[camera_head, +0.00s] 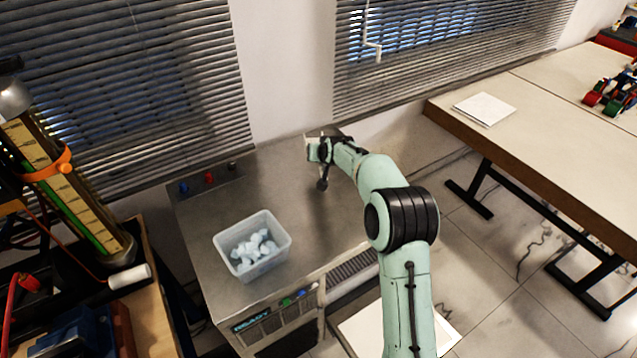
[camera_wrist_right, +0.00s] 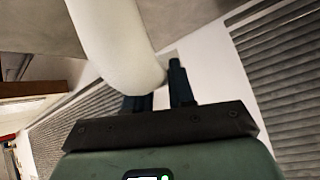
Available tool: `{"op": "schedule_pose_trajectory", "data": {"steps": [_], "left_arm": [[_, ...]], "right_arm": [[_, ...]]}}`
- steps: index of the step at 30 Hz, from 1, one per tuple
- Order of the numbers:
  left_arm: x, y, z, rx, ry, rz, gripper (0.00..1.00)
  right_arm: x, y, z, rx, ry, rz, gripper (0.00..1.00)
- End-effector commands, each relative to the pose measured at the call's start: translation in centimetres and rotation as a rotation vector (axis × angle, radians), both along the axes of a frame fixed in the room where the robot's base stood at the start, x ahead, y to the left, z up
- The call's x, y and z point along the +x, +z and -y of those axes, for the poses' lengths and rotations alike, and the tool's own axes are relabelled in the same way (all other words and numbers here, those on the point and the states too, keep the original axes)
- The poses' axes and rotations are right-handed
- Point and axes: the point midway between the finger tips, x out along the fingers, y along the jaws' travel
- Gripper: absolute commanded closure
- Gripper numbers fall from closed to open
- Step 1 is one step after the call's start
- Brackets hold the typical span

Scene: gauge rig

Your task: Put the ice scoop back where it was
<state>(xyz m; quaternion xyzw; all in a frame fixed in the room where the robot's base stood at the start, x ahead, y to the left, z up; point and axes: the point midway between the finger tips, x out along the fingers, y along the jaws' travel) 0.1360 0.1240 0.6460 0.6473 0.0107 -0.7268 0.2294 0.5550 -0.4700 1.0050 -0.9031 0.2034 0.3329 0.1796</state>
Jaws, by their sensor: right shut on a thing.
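My right gripper (camera_head: 322,160) is at the far end of the steel counter (camera_head: 290,190), near the wall between the two blinds. It is small and partly hidden by its own wrist in the head view. In the right wrist view a smooth, white, rounded piece, which I take for the ice scoop (camera_wrist_right: 120,45), lies across the dark fingers. My right gripper is shut on it. Its full shape and far end are hidden. A clear plastic bin (camera_head: 225,248) with pale ice lumps (camera_head: 254,247) stands on the counter's front left. My left gripper is not in view.
Colored knobs (camera_head: 209,177) sit along the counter's back left. A gauge column with an orange clamp (camera_head: 62,160) and a white cylinder (camera_head: 130,276) stand at the left. A long table (camera_head: 560,125) with paper (camera_head: 485,109) is at right. The counter's middle is clear.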

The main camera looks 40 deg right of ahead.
Motion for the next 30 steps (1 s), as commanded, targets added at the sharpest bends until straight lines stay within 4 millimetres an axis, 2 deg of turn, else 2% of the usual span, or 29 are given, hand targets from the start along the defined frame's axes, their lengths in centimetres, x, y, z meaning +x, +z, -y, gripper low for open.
{"op": "schedule_pose_trajectory", "data": {"steps": [1,3,7,14,22,30], "left_arm": [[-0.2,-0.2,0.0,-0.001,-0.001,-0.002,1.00],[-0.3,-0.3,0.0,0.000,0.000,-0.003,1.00],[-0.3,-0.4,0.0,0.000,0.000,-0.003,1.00],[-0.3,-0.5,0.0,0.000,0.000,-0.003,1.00],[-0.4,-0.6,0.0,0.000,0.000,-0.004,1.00],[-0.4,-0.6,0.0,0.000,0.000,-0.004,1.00]], "right_arm": [[-0.1,-1.7,0.0,0.003,0.000,-0.004,1.00],[-0.1,-3.4,0.0,0.002,-0.001,-0.004,1.00],[0.0,-5.7,0.0,0.000,0.000,-0.001,1.00],[0.1,-7.4,0.0,0.000,0.001,0.001,1.00],[0.1,-11.0,0.0,0.000,0.000,0.000,1.00],[0.1,-11.1,0.0,0.000,0.000,0.002,1.00]]}}
